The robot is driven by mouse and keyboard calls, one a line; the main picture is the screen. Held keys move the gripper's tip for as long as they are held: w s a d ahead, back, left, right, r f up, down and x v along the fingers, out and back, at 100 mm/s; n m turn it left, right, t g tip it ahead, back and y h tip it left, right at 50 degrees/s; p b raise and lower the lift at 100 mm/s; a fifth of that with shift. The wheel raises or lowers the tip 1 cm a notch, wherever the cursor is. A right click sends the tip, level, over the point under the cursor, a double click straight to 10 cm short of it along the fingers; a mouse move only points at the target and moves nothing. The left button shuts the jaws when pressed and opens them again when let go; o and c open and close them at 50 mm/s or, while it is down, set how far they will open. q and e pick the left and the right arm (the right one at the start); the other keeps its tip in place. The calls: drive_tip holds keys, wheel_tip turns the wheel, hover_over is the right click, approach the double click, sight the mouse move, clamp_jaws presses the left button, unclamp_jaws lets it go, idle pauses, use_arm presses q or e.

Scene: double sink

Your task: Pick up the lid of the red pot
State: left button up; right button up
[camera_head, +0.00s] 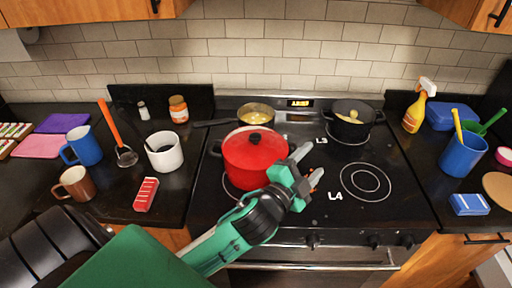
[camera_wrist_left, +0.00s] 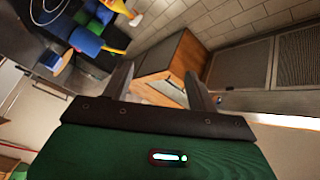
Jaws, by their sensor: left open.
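The red pot (camera_head: 240,178) stands on the left front of the black stove. My left wrist and forearm cover part of the pot's lower right side. In the left wrist view the open fingers (camera_wrist_left: 158,88) have nothing between them; the pot and lid do not show there. My right gripper is not in view.
A pan (camera_head: 256,113) is behind the red pot, and a black pot (camera_head: 350,121) is at the back right. The front right burner (camera_head: 360,182) is clear. A white mug (camera_head: 164,152) and a red box (camera_head: 146,194) are on the left counter.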

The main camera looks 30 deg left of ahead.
use_arm(q)
drive_tip(key=d+r+m+t+h, duration=0.2)
drive_tip(key=d+r+m+h, duration=0.45)
drive_tip(key=r+m, duration=0.25)
drive_tip(key=s+d+r+m+g+h, duration=0.3)
drive_tip(key=d+m+g+h, duration=0.35)
drive_tip(key=m, duration=0.55)
drive_tip(key=s+d+r+m+g+h, duration=0.25)
drive_tip(key=m+g+h, duration=0.55)
drive_tip(key=m, duration=0.4)
drive_tip(key=m+g+y, duration=0.3)
drive_tip(key=m+y, duration=1.2)
drive_tip(key=y, duration=1.2)
approach(256, 136)
drive_tip(key=p+x, duration=0.1)
drive_tip(key=x, duration=0.2)
drive_tip(key=shift+w+a+g+p, duration=0.2)
drive_tip(key=shift+a+g+p, duration=0.05)
drive_tip(key=shift+a+p, duration=0.1)
drive_tip(key=shift+w+f+p, duration=0.1)
drive_tip(key=shift+f+p, duration=0.3)
drive_tip(key=p+x, duration=0.2)
drive_tip(key=x, duration=0.2)
drive_tip(key=shift+f, duration=0.35)
clamp_jaws()
